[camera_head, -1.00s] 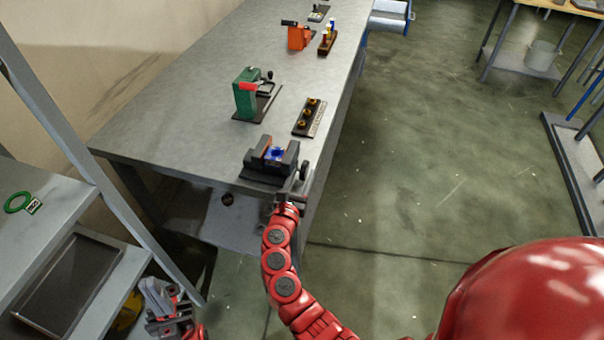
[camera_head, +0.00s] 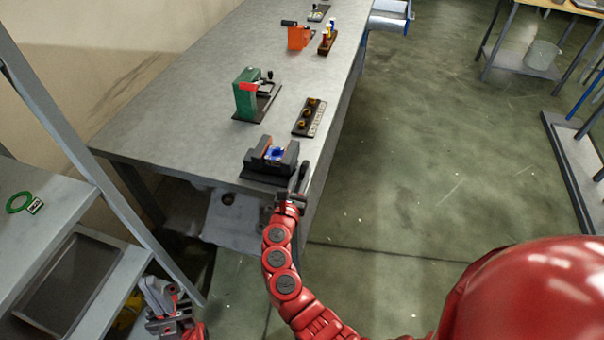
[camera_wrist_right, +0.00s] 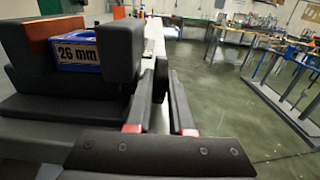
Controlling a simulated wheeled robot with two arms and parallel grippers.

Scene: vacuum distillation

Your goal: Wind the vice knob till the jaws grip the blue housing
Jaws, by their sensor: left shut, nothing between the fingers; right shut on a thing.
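The dark grey vice (camera_head: 256,178) stands at the near right edge of the grey workbench. The blue housing (camera_head: 275,153) sits between its jaws. In the right wrist view, the housing (camera_wrist_right: 80,66) carries a "26 mm" label, with an orange-brown face to its left and a dark jaw (camera_wrist_right: 122,52) to its right. Whether that jaw touches the housing cannot be told. My right gripper (camera_head: 299,181) is shut on the dark vice knob (camera_wrist_right: 159,80) at the vice's right side. My left gripper (camera_head: 165,308) is shut and empty, low at the left by the shelf.
Behind the vice are a strip with several brass-coloured parts (camera_head: 309,117) and a green device (camera_head: 245,94). An orange device (camera_head: 299,37) stands farther back. A shelf with a dark tray (camera_head: 66,285) and a green ring (camera_head: 19,202) is at left.

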